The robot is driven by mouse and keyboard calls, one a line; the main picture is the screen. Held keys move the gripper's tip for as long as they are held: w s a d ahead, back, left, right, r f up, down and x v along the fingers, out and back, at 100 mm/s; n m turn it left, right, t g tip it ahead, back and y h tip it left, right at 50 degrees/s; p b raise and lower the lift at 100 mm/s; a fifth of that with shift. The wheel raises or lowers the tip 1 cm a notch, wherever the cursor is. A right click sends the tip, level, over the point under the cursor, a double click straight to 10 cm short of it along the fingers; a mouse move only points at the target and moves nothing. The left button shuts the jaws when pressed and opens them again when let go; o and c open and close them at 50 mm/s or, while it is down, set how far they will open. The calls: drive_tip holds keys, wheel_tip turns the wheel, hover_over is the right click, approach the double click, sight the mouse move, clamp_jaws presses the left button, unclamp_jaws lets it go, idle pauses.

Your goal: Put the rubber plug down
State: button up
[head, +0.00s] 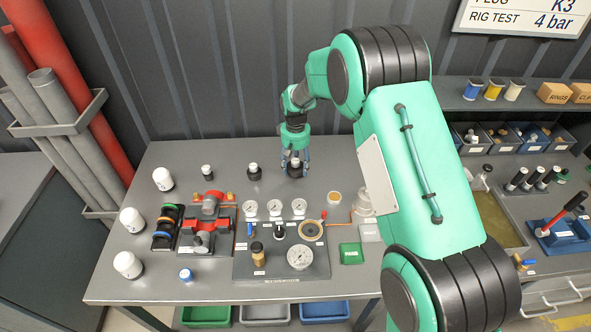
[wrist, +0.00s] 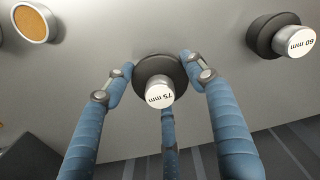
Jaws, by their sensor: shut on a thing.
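My gripper (head: 295,156) is low over the back of the grey bench and shut on a black rubber plug (head: 295,171). In the wrist view, the blue fingers of my gripper (wrist: 160,75) close around this plug (wrist: 136,68), whose pale top reads "75 mm". The plug is upright, at or just above the bench top (head: 180,150); I cannot tell if it touches. A second plug (wrist: 268,36), marked "60 mm", stands clear to the right in the wrist view. In the head view this neighbouring plug (head: 254,173) is left of my gripper.
A smaller plug (head: 207,171) stands further left. A round cup with a tan top (head: 334,198) is in front and right of my gripper. The gauge panel (head: 282,265) fills the front middle. White caps (head: 132,219) stand at left. Bare bench lies around the held plug.

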sight(296, 161)
drive_tip(key=shift+f, duration=0.8)
drive_tip(key=shift+f, duration=0.15)
drive_tip(key=o, duration=1.3)
wheel_tip(296, 161, up, 12)
drive_tip(key=shift+r+p, duration=0.15)
drive_tip(key=shift+p, duration=0.75)
